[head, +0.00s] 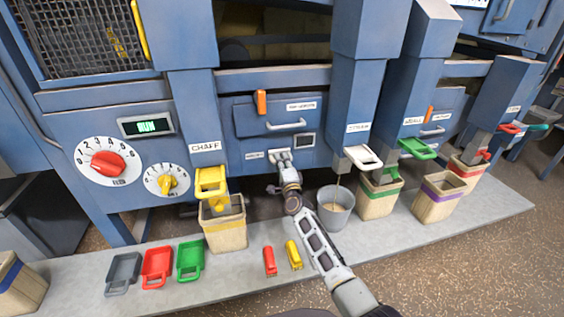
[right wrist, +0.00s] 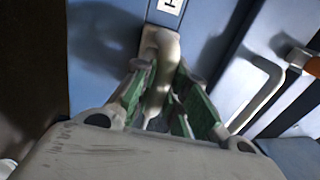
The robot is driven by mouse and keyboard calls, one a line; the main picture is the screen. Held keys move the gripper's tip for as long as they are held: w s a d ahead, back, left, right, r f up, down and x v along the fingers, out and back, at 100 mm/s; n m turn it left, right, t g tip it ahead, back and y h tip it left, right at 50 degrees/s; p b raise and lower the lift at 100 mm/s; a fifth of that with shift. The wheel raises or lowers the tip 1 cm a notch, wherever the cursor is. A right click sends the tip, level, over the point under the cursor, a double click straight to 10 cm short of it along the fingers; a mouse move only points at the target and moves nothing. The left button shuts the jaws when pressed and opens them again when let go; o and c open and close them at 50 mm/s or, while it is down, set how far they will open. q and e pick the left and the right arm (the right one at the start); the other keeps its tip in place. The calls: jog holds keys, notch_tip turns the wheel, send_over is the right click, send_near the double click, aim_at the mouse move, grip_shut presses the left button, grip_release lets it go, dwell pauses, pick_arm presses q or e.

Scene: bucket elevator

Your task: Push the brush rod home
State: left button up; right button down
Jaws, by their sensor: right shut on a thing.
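The brush rod's pale grip (head: 279,155) sits low on the blue machine front, right of a small white label and below a drawer-like panel. My right gripper (head: 283,165) reaches up to it from the front and is shut on it. In the right wrist view the grip (right wrist: 161,45) is a bent, pale metal piece between the green-padded fingers (right wrist: 160,88), below a white label on a blue face. The rod behind the grip is hidden, so its depth cannot be told. My left gripper is not in view.
A grey bucket (head: 334,208) stands just right of my right arm. A chaff sack (head: 224,230) stands to the left. A red piece (head: 269,261) and a yellow piece (head: 293,255) lie on the ledge. A drawer handle (head: 286,126) juts out above the grip.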

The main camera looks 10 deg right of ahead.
jog(key=c, duration=1.8)
grip_release()
jog(key=shift+w+r, duration=0.15)
jog(key=shift+r, duration=0.1)
jog(key=o, duration=0.4)
jog(key=shift+w+f, duration=0.2)
jog(key=shift+f, duration=0.05)
jog(key=shift+s, duration=0.15)
jog(key=shift+s+d+f, duration=0.1)
jog(key=shift+s+f, duration=0.25)
jog(key=shift+s, duration=1.6)
jog(key=shift+s+d+f, duration=0.1)
jog(key=shift+s+f, duration=0.2)
jog(key=shift+s, duration=1.65)
jog(key=shift+s+f, duration=0.35)
jog(key=shift+s, duration=1.6)
